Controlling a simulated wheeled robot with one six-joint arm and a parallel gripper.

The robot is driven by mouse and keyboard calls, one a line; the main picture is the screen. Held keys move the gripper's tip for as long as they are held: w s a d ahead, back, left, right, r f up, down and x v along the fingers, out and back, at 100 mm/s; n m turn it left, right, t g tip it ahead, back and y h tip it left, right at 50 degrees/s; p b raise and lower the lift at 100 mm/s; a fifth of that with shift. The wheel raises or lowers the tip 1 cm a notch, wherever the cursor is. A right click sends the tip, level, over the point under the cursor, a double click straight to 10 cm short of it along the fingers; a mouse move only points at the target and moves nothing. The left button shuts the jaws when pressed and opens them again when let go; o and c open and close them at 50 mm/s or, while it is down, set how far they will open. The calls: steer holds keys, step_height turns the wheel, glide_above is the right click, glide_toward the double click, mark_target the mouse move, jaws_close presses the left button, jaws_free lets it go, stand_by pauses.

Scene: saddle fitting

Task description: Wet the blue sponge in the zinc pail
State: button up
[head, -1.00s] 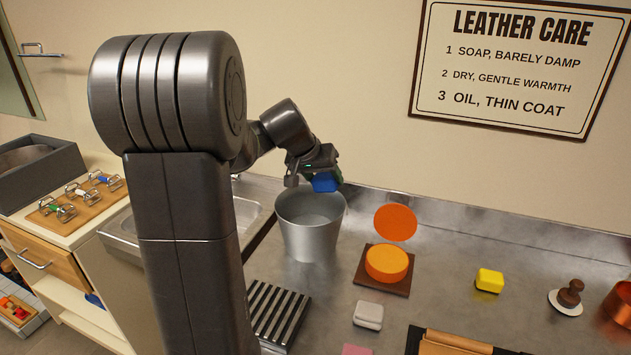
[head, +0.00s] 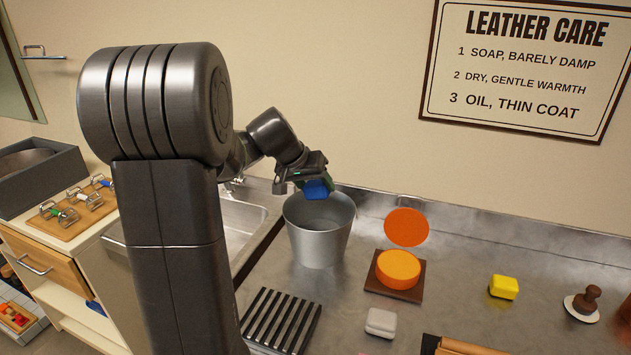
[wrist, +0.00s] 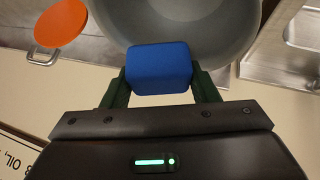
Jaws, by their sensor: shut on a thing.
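The blue sponge (head: 318,189) is held between the fingers of my gripper (head: 304,184), which is shut on it. The sponge also shows in the wrist view (wrist: 159,68), between the two dark green fingers. The zinc pail (head: 319,245) stands upright on the metal counter. In the head view the sponge is at the pail's mouth, near its back rim. In the wrist view the pail's grey inside (wrist: 200,20) shows beyond the sponge. Whether the sponge touches water cannot be told.
Right of the pail are an orange cake in an open tin (head: 398,268), a yellow sponge (head: 504,287) and a grey-white block (head: 380,322). A slatted rack (head: 281,320) lies in front of the pail. A sink (head: 243,222) is to its left.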

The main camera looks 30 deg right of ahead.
mark_target(312, 199)
steer(key=shift+f+b, duration=2.45)
steer(key=shift+f, duration=0.5)
steer(key=shift+s+r, duration=0.1)
steer(key=shift+r, duration=0.05)
steer(key=shift+r+p, duration=2.5)
steer(key=shift+r, duration=1.1)
steer(key=shift+r+p, duration=1.4)
steer(key=shift+r, duration=0.65)
steer(key=shift+r, duration=0.2)
steer(key=shift+f, duration=0.2)
